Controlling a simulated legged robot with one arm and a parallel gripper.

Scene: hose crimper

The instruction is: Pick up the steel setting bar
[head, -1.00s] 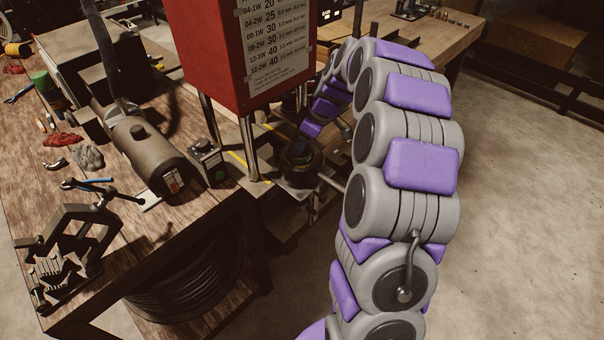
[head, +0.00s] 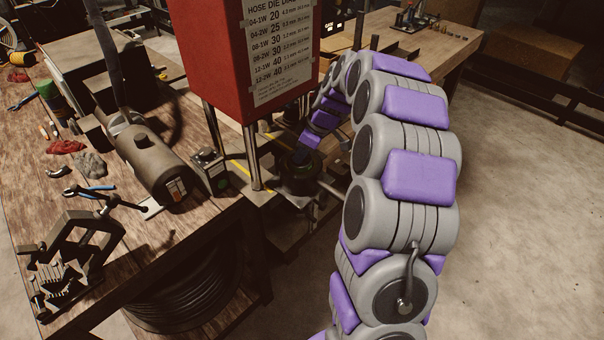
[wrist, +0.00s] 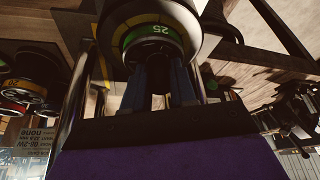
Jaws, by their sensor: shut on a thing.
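My gripper (head: 307,150) is low under the red box of the crimper, its tip partly hidden by my arm and the machine. The fingers are shut at the die; the exact contact is in shadow. The die's dark round top also shows in the head view (head: 300,186). I cannot pick out the steel setting bar with certainty; a thin steel rod (head: 331,189) sticks out to the right of the die.
The crimper's red box (head: 235,60) stands on steel posts (head: 252,155) close around my gripper. Open floor (head: 520,200) lies right.

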